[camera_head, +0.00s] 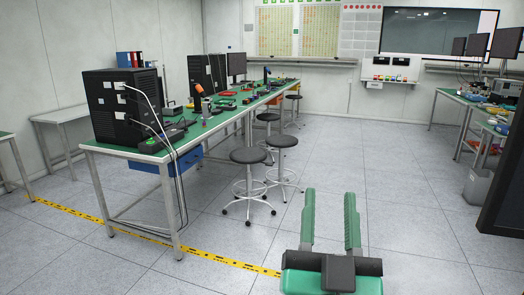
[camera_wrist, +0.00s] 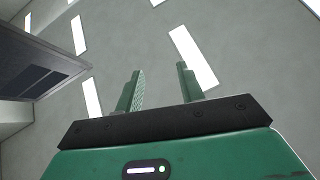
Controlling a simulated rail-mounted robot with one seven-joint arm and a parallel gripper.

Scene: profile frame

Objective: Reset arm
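My gripper (camera_head: 330,219) shows at the bottom right of the head view, with its two green fingers pointing up. The fingers are apart and nothing is between them. In the wrist view my gripper (camera_wrist: 160,85) also shows two separate green fingers with an empty gap. Behind them is the grey ceiling (camera_wrist: 220,25) with bright light panels, so the wrist faces upward. The gripper touches nothing that I can see.
A long green workbench (camera_head: 150,157) with computers and tools stands at left. Several black stools (camera_head: 249,156) stand beside it. A second bench (camera_head: 455,98) is at right, and a dark panel (camera_head: 503,190) is at the right edge. The middle floor (camera_head: 370,150) is clear.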

